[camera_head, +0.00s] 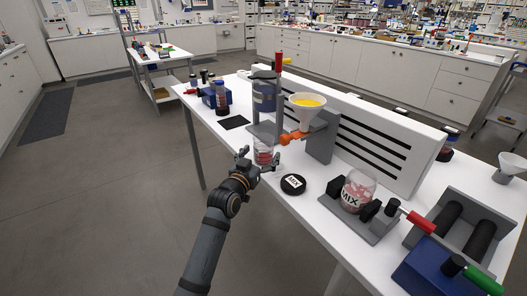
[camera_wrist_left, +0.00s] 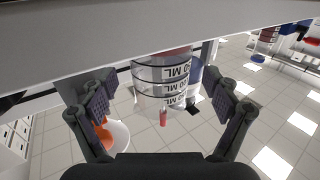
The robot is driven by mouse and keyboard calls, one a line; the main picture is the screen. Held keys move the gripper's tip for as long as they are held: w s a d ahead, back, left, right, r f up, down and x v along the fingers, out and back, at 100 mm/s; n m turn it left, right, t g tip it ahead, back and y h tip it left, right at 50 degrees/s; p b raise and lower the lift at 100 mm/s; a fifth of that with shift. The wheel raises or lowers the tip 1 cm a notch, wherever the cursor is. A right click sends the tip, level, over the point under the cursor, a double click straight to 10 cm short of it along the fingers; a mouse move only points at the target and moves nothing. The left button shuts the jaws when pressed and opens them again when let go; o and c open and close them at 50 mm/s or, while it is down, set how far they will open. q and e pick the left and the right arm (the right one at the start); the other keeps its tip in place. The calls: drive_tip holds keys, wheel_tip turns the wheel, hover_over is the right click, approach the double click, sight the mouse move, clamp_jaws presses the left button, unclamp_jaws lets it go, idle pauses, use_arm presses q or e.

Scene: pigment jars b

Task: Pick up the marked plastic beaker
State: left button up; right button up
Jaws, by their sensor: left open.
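The marked plastic beaker (camera_head: 263,152) is clear, with dark rings and reddish contents. It stands on the white table below and left of the funnel. In the left wrist view the beaker (camera_wrist_left: 163,75) appears upside down, with black ML markings on its wall. My left gripper (camera_head: 252,160) is open at the beaker's near side. In the left wrist view the fingers of my left gripper (camera_wrist_left: 166,102) show to either side of the beaker, with a gap on each side. I cannot tell how deep the beaker sits between them. My right gripper is not in view.
A funnel (camera_head: 308,112) with yellow powder stands close behind the beaker, with an orange part (camera_head: 290,137) beside it. A MIX jar (camera_head: 358,188) sits in a grey holder further right. A black mat (camera_head: 234,122) lies behind left.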

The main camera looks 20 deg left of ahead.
use_arm(q)
drive_tip(key=shift+w+d+f, duration=0.1)
drive_tip(key=shift+w, duration=1.05)
drive_tip(key=shift+s, duration=0.1)
drive_tip(key=shift+c, duration=0.5)
drive_tip(key=c, duration=1.1)
drive_tip(key=shift+c, duration=0.2)
